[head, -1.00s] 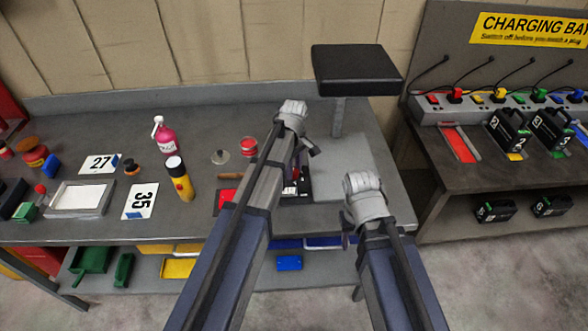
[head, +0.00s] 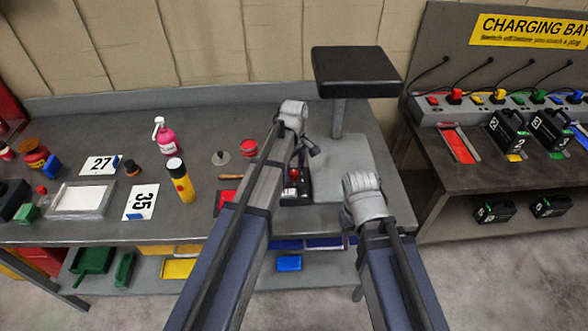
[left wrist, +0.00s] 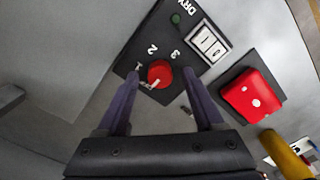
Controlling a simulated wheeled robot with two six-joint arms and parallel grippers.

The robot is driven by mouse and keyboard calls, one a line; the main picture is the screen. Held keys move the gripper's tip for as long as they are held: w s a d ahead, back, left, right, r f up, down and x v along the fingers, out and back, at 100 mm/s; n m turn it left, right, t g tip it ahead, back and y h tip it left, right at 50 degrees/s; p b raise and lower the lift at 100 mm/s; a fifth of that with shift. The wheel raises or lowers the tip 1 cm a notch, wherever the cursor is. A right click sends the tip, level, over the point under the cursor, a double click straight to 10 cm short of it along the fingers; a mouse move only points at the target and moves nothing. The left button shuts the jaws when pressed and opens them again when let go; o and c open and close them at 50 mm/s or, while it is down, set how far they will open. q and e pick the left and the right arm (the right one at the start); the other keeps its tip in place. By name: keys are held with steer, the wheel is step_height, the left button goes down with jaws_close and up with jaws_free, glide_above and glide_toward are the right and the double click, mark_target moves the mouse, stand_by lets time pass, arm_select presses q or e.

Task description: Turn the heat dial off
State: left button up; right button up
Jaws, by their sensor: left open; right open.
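The heat dial (left wrist: 160,73) is a round red knob with a white mark on a black panel (left wrist: 136,58) carrying the numbers 1, 2 and 3 and the letters DRY. It shows small and red in the head view (head: 294,174), partly hidden by my left arm. My left gripper (left wrist: 161,75) is open, with one finger on each side of the dial; contact cannot be told. In the head view, my left gripper (head: 304,150) is over the panel. The white mark is towards the dial's lower side. My right gripper (head: 348,226) is open, near the table's front right; its fingers are mostly hidden.
In the left wrist view, a white switch-like plate (left wrist: 208,43) and a red block (left wrist: 251,95) lie right of the dial. A black padded plate (head: 355,72) stands on a post behind. A pink bottle (head: 166,138) and yellow can (head: 180,182) stand to the left.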

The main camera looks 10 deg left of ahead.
mark_target(294, 172)
arm_select(q)
step_height(294, 172, up, 7)
steer(key=p, duration=0.6)
steer(key=shift+r+p, duration=0.15)
steer(key=shift+p, duration=0.25)
steer(key=s+d+f+m+b, duration=0.1)
steer(key=s+d+m, duration=0.2)
steer(key=s+m, duration=0.2)
steer(key=s+d+f+m+b, duration=0.1)
steer(key=s+d+m, duration=0.2)
steer(key=s, duration=0.6)
steer(key=s+d+f+m+y+b, duration=0.1)
steer(key=s+d+m, duration=0.2)
steer(key=s+m, duration=0.4)
steer(key=shift+s+m, duration=0.3)
steer(key=shift+m, duration=0.3)
